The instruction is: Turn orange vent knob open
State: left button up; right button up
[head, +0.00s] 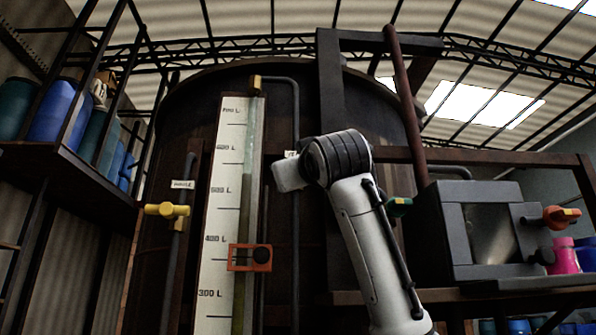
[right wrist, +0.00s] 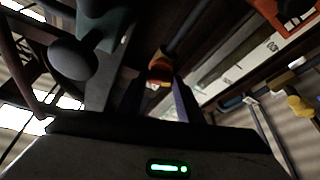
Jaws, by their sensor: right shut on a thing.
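The orange vent knob (right wrist: 160,70) sits on a dark pipe in the right wrist view. My right gripper (right wrist: 160,82) has its two dark fingers on either side of the knob and is shut on it. In the head view my right arm comes up in front of the vat, and its wrist covers the knob and the fingers. A partly covered white label (head: 291,154) shows beside the wrist. The knob's exact angle is hard to tell. My left gripper is in neither view.
A yellow valve knob (head: 167,210) is on the left pipe. A level gauge (head: 222,200) with an orange slider (head: 250,258) stands left of my arm. A grey box (head: 480,232) with an orange-red handle (head: 561,216) stands farther right.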

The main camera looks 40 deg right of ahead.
jog(key=n+g+y, duration=0.1)
jog(key=n+y, duration=0.1)
jog(key=n, duration=0.3)
jog(key=n+y, duration=0.2)
jog(key=n, duration=0.3)
jog(key=r+n+g+y, duration=0.1)
jog(key=n, duration=0.5)
jog(key=shift+s+d+g+y, duration=0.2)
jog(key=shift+g+y, duration=0.1)
jog(key=shift+y, duration=0.1)
jog(key=shift+f, duration=0.1)
jog(key=o, duration=1)
jog(key=shift+o, duration=0.4)
